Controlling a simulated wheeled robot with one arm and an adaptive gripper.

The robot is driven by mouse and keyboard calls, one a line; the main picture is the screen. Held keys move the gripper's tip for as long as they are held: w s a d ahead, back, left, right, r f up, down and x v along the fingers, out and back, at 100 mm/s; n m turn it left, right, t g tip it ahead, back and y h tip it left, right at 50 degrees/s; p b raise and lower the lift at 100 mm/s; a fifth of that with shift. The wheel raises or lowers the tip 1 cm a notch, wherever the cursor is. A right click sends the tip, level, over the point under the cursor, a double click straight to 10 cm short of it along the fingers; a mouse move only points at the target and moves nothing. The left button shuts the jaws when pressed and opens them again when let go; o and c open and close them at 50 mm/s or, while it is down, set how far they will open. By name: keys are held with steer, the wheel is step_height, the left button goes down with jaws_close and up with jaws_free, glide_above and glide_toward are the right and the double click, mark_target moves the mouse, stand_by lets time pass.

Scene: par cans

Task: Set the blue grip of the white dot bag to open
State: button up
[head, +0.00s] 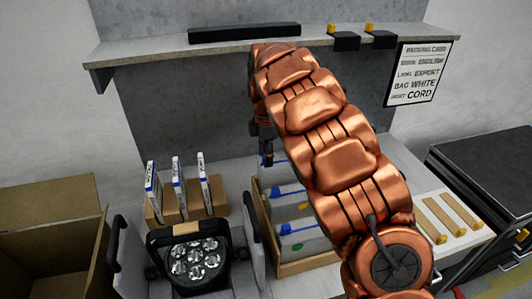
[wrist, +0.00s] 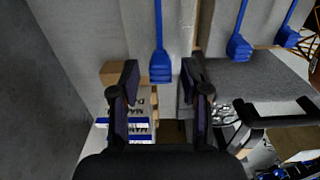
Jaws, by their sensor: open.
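Several grey bags with blue grips stand in a row in an open cardboard box (head: 262,222). A farther blue grip (head: 279,162) is mostly behind my arm; I see no white dot. My gripper (head: 267,160) is over the back of the box. In the wrist view my gripper (wrist: 160,88) is open and empty, and a blue grip (wrist: 160,45) lies ahead, lined up between the fingers. Two more blue grips (wrist: 238,42) (wrist: 289,36) lie to the right.
Upright blue-and-white cartons (head: 178,185) and a black par can (head: 196,258) stand left of the box. An empty cardboard box (head: 45,225) is at far left. A shelf (head: 160,50) runs above, and a sign (head: 418,74) reads bag white.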

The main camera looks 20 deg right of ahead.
steer(key=shift+f, duration=0.2)
jaws_close()
stand_by(0.4)
